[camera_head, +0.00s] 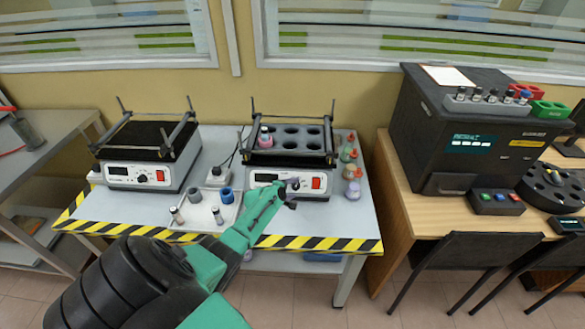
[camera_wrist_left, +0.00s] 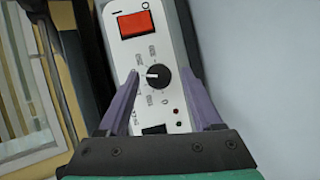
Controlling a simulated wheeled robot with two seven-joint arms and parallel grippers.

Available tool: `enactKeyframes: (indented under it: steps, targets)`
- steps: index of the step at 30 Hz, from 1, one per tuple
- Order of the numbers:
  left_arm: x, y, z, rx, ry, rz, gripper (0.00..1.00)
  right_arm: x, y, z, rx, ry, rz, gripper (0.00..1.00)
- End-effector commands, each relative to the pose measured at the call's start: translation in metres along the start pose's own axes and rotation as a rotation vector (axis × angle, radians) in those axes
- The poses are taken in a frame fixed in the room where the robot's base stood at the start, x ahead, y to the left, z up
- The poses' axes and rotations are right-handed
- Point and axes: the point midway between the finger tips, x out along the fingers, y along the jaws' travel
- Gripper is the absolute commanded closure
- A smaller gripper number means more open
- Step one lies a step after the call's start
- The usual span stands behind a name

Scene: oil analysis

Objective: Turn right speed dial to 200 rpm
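The right shaker (camera_head: 275,189) stands on the striped-edge table, with a white front panel, dark display and red switch (camera_head: 316,183). Its black speed dial (camera_wrist_left: 160,77) shows in the left wrist view, with a white pointer mark toward the picture's left; the print around it is too small to read surely. My left gripper (camera_head: 290,187) is at this panel and covers the dial area in the head view. In the wrist view its purple fingers (camera_wrist_left: 163,72) are apart, one on each side of the dial, with gaps visible. My right gripper is out of view.
A second shaker (camera_head: 150,165) stands on the left of the table. A tray (camera_head: 188,222) with small vials and blue-grey holders lies in front. Several small bottles (camera_head: 352,172) stand right of the shaker. A dark analyzer (camera_head: 440,125) sits on the wooden desk at right.

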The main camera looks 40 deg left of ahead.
Motion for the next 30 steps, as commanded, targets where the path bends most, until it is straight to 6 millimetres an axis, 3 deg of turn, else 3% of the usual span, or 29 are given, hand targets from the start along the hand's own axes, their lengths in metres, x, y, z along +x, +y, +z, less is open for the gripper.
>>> enactKeyframes:
  steps: [8, 11, 15, 22, 26, 30]
  targets:
    - [-0.008, 0.002, 0.000, 0.002, 0.000, 0.000, 0.33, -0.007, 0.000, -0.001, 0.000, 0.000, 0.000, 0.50]
    - [-0.026, 0.004, 0.001, 0.001, 0.000, 0.000, 0.33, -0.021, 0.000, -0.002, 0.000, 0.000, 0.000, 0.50]
    - [-0.064, 0.005, 0.001, 0.002, 0.001, -0.001, 0.33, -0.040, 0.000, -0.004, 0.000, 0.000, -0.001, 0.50]
    - [-0.122, 0.000, 0.000, 0.002, 0.002, -0.001, 0.33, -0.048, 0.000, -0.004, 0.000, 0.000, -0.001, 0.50]
    - [-0.140, -0.001, 0.000, -0.001, 0.001, -0.001, 0.33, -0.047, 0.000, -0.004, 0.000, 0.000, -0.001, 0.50]
    - [-0.146, -0.001, 0.000, 0.000, 0.001, -0.001, 0.33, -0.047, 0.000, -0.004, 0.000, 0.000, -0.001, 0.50]
